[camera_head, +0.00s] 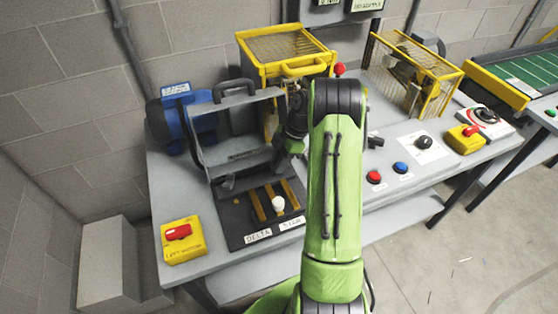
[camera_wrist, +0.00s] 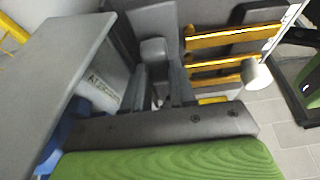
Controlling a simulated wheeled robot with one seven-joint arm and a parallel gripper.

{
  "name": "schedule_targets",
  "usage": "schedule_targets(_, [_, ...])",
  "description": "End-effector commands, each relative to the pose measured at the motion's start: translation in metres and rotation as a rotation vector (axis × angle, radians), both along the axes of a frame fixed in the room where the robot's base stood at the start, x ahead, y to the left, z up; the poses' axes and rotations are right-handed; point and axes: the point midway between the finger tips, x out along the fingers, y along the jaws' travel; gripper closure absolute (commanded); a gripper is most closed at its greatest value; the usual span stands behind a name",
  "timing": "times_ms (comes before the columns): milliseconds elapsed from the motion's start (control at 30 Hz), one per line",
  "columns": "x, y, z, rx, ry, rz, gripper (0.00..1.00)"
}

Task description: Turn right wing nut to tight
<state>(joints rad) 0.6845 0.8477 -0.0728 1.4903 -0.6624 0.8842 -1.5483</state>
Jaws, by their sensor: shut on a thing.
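My gripper (camera_wrist: 161,88) reaches to the right side of the grey housing (camera_head: 205,148), beside the strip with the brass bars. It also shows in the head view (camera_head: 280,148), mostly behind my green arm. In the wrist view its two dark fingers stand close together, shut on a small part between them. That part is at the place of the right wing nut, but the fingers hide it, so its angle cannot be told. No left wing nut can be made out clearly.
Brass bars (camera_head: 257,205) and a white knob (camera_head: 278,203) lie on the dark plate in front, above DELTA and STAR labels. A blue motor (camera_head: 170,125) stands left, a yellow switch box (camera_head: 183,240) front left. Yellow cages (camera_head: 290,70) stand behind.

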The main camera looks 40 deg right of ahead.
Motion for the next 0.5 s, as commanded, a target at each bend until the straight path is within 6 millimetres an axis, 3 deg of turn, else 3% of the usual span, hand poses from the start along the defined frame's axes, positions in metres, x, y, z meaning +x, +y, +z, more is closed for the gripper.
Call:
schedule_targets(267, [0.0003,-0.0002,-0.0003,-0.001,-0.002,-0.081,1.0])
schedule_targets(500, [0.0008,-0.0005,-0.001,-0.001,-0.004,-0.261,1.0])
